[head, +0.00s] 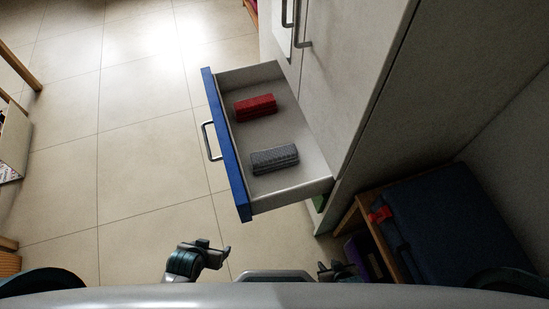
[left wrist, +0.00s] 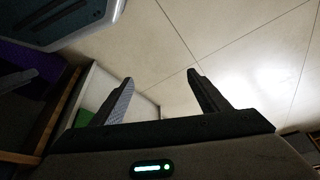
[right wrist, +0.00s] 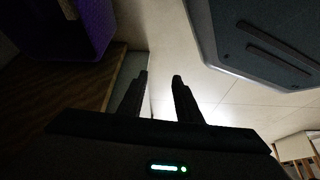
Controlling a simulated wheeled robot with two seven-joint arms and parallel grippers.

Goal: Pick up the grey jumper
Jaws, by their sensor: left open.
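The grey jumper (head: 275,159), a folded knit bundle, lies in the near half of the open drawer (head: 316,189) in the head view. My left gripper (head: 228,251) is open and empty, below the drawer in the picture and apart from the jumper. My right gripper (head: 337,268) is low in the head view, right of the left one. Its fingers (right wrist: 160,77) are apart and empty in the right wrist view.
A red folded garment (head: 255,105) lies in the drawer's far half. The drawer has a blue front (head: 226,145) with a metal handle (head: 211,141). A wooden shelf nook with a dark blue case (head: 440,225) is at right. Floor left of the drawer is clear.

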